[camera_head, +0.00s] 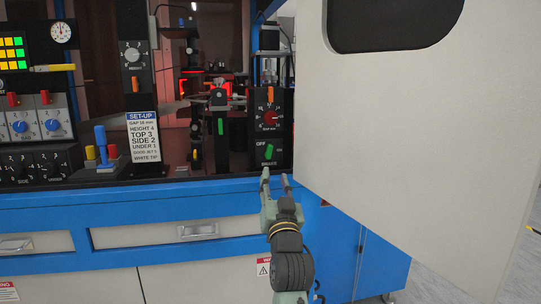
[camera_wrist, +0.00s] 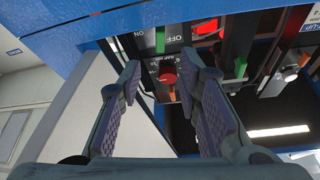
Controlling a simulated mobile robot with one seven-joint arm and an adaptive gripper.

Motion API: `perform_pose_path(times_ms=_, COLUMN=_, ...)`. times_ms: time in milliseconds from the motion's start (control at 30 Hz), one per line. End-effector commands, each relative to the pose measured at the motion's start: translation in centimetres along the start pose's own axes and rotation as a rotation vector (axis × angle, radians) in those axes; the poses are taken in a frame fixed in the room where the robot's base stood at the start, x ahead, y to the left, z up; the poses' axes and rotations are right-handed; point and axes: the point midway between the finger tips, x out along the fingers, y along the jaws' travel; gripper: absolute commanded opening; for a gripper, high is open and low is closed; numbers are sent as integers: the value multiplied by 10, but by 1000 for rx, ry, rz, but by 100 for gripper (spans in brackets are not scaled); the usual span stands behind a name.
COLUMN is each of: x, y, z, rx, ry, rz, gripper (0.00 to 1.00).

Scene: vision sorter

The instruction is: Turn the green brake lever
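The green brake lever (camera_head: 269,151) sits on a black panel at the right end of the machine, beside the word OFF. It also shows in the wrist view (camera_wrist: 160,39), near the top and between the ON and OFF labels, with the picture upside down. My gripper (camera_head: 276,178) is just below and in front of the lever in the head view. Its two fingers are spread apart with nothing between them. In the wrist view the lever appears beyond the fingertips, between their lines, and no contact is visible.
A red dial (camera_head: 269,116) sits above the lever, and an upright green handle (camera_head: 221,126) stands to its left. A large cream panel (camera_head: 420,160) is close on the right. The blue machine edge (camera_head: 150,197) runs below.

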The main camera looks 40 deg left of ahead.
Motion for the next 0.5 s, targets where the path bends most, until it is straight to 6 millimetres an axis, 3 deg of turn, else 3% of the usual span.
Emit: perform_pose_path(times_ms=500, x=87, y=-1, z=-2, rx=1, ry=-2, rz=0, gripper=32)
